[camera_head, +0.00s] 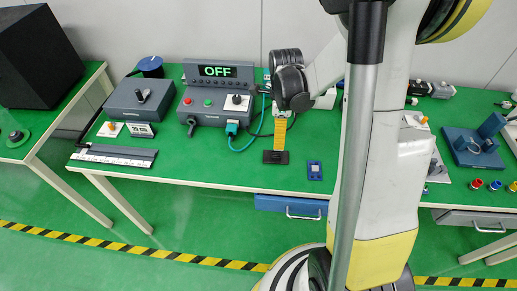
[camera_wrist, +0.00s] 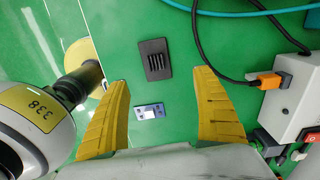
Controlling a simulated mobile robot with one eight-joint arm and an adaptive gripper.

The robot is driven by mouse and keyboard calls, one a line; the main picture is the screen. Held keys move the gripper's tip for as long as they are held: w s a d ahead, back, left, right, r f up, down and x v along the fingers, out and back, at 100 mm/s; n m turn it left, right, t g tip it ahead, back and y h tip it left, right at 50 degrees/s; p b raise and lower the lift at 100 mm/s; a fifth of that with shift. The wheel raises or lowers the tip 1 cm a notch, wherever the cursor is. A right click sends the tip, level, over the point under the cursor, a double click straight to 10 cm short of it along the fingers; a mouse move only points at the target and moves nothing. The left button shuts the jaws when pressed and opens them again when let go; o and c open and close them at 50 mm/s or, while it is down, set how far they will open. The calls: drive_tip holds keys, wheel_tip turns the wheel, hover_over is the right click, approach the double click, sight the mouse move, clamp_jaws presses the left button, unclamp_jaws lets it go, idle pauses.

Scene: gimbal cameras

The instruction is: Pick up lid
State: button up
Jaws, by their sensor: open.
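A dark rectangular plate with slots, which looks like the lid, lies flat on the green table (camera_head: 225,165). It shows just below my gripper in the head view (camera_head: 275,157) and between and beyond the fingertips in the wrist view (camera_wrist: 155,60). My gripper (camera_wrist: 162,79) is open and empty, its two yellow fingers spread wide. In the head view my gripper (camera_head: 279,135) points down at the plate, and its finger tips overlap the plate's far edge there. I cannot tell the height between them.
A small blue module (camera_head: 314,170) lies right of the plate; it sits between the fingers in the wrist view (camera_wrist: 149,111). A blue drawer (camera_head: 290,206) is under the table's front edge.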

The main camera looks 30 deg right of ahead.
sight(280, 154)
drive_tip(key=f, duration=0.1)
drive_tip(key=f+b, duration=0.1)
drive_tip(key=f, duration=0.1)
drive_tip(key=f+b, duration=0.1)
drive_tip(key=f, duration=0.1)
drive_tip(key=shift+s+d+f, duration=0.1)
drive_tip(key=shift+s+d, duration=0.05)
drive_tip(key=shift+d, duration=0.1)
drive_tip(key=f+b, duration=0.2)
drive_tip(key=f, duration=0.1)
drive_tip(key=s+f+b, duration=0.1)
drive_tip(key=f, duration=0.1)
drive_tip(key=shift+c, duration=0.8)
clamp_jaws()
